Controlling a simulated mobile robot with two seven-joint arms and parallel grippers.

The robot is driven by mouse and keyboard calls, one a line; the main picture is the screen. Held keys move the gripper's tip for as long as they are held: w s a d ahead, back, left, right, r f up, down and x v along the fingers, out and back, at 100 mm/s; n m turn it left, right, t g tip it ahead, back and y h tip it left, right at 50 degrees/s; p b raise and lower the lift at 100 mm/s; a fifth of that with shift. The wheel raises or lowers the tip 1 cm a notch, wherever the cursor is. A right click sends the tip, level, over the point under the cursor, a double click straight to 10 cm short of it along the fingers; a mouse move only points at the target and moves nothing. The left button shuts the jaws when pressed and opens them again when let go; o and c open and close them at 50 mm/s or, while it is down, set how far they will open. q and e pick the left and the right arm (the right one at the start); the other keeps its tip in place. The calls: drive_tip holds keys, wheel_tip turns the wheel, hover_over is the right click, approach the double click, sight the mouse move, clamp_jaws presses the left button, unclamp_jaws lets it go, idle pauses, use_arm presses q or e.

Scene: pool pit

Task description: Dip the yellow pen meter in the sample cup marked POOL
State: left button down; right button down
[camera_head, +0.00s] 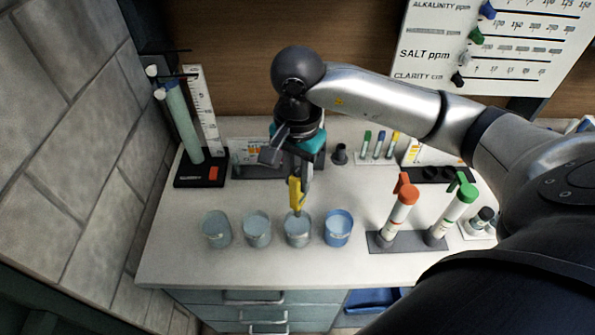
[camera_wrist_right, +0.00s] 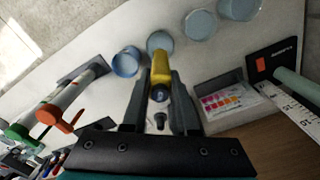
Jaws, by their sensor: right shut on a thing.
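The yellow pen meter (camera_head: 296,194) is held upright by my right gripper (camera_head: 302,174), which is shut on it. In the right wrist view the pen meter (camera_wrist_right: 160,76) sits between the two dark fingers (camera_wrist_right: 160,98). Its lower end is at the mouth of the third cup from the left (camera_head: 298,241); I cannot tell whether the tip touches the liquid. Two more cups stand to the left, the far left cup (camera_head: 217,240) and the second cup (camera_head: 257,240). A bluer cup (camera_head: 338,240) stands to the right. The cup markings are too small to read. My left gripper is out of view.
A rack holds an orange-capped tube (camera_head: 401,205) and a green-capped tube (camera_head: 455,212) right of the cups. A tall cylinder (camera_head: 183,122) and white ruler (camera_head: 205,110) stand at the back left. The bench front (camera_head: 220,273) is clear. An open blue drawer (camera_head: 372,299) is below.

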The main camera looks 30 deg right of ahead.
sight(298, 205)
drive_tip(key=shift+f+b, duration=0.4)
drive_tip(key=shift+f, duration=0.55)
wheel_tip(298, 205, down, 5)
drive_tip(key=b, duration=0.5)
drive_tip(key=shift+f, duration=0.15)
drive_tip(key=shift+f+b, duration=0.15)
drive_tip(key=shift+b, duration=0.2)
drive_tip(key=shift+f+b, duration=1.05)
drive_tip(key=shift+b, duration=0.1)
drive_tip(key=shift+r, duration=0.1)
drive_tip(key=shift+r+p, duration=3.1)
drive_tip(key=shift+r, duration=2.05)
